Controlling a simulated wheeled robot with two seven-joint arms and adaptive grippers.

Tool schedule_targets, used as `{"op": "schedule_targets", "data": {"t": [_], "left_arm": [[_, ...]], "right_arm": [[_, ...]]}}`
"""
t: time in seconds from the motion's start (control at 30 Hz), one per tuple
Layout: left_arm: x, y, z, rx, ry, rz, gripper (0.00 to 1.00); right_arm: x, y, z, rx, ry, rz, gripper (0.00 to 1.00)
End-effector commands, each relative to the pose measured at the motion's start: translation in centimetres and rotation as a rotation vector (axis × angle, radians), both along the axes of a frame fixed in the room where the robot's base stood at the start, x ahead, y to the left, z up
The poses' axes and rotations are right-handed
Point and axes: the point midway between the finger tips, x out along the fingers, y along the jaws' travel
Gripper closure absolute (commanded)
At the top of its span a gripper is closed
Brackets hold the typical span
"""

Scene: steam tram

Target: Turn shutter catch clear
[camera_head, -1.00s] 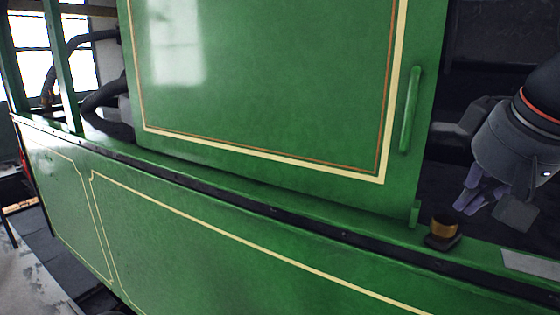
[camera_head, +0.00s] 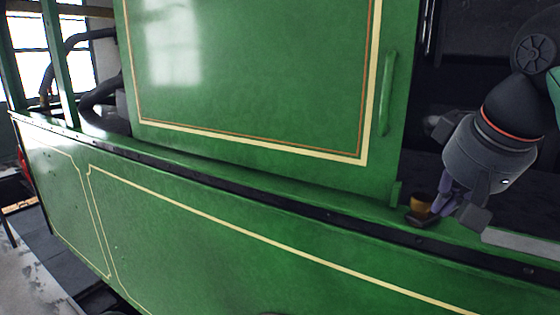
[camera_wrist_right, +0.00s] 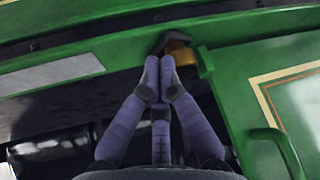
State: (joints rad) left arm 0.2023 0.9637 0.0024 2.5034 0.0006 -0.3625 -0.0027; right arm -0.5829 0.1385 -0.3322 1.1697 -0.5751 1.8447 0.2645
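The green shutter panel (camera_head: 250,75), lined in cream and orange, stands upright on the tram's side. Its green handle (camera_head: 386,92) is near its right edge. The catch, a brass knob on a dark foot (camera_head: 420,204), sits on the ledge just right of the panel's lower corner. My right gripper (camera_head: 440,205) is at the catch's right side with its purple fingers pointing down. In the right wrist view, the fingertips (camera_wrist_right: 159,66) are together right by the brass part (camera_wrist_right: 181,55), which they partly cover; contact is unclear. My left gripper is out of view.
A green ledge with a dark rail (camera_head: 300,208) runs along the tram above a green lower side panel (camera_head: 230,240). A pale plate (camera_head: 520,246) lies on the ledge at the right. The dark opening right of the shutter is clear except for my arm.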

Motion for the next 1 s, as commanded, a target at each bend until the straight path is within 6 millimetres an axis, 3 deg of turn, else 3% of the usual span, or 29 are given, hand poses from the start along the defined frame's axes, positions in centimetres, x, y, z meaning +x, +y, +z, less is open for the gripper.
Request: {"op": "schedule_targets", "data": {"t": [1.0], "left_arm": [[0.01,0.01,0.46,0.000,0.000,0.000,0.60]], "right_arm": [[0.80,0.40,0.02,0.000,-0.001,0.001,1.00]]}}
